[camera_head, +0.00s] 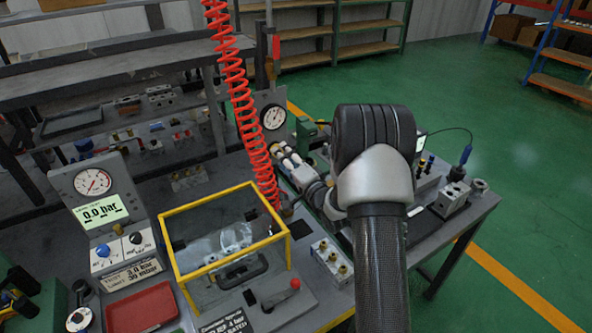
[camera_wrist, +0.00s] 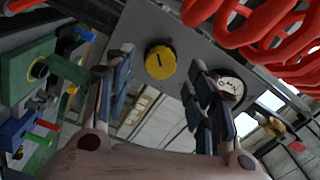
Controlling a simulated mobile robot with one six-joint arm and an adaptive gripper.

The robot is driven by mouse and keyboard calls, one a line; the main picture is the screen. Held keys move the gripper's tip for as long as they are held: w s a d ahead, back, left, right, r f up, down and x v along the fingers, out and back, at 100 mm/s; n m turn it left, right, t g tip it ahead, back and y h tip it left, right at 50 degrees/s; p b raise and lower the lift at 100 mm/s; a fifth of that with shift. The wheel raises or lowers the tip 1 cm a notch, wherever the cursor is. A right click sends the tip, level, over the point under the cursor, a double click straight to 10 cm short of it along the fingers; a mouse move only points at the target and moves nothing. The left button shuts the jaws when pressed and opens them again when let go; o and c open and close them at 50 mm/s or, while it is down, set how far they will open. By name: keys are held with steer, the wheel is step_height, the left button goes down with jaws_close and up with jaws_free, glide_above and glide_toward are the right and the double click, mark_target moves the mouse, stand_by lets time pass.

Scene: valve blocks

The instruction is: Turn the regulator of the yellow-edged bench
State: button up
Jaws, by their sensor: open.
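A yellow round regulator knob (camera_wrist: 160,62) with a dark line on its face sits on a grey panel in the wrist view. A round white gauge (camera_wrist: 230,88) is beside it, partly covered by a finger. In the head view my gripper (camera_head: 285,154) is just below the gauge panel, partly hidden by my arm.
A red coiled hose (camera_head: 243,100) hangs close to the panel, and also shows in the wrist view (camera_wrist: 262,30). A yellow-edged clear box (camera_head: 224,194) stands on the bench. A gauge unit reading 0.0 bar (camera_head: 103,211) and a red tray (camera_head: 141,308) are at left.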

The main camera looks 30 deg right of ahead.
steer(key=s, duration=0.9)
steer(key=shift+s+d, duration=0.2)
steer(key=shift+s, duration=0.05)
steer(key=s+a+r+n+g+h, duration=0.3)
steer(key=s+a+r+n+g, duration=0.35)
steer(key=r, duration=0.35)
steer(key=s+a+n+g, duration=0.2)
steer(key=s+a, duration=0.2)
steer(key=s, duration=0.4)
steer(key=s+a+n+g+y, duration=0.1)
steer(key=s+a+n+g, duration=0.1)
steer(key=s+a, duration=0.3)
steer(key=s+a+n+g+y, duration=0.1)
steer(key=s+a+n+g, duration=0.2)
steer(key=s, duration=0.9)
steer(key=shift+a+r, duration=0.15)
steer(key=shift+a, duration=0.65)
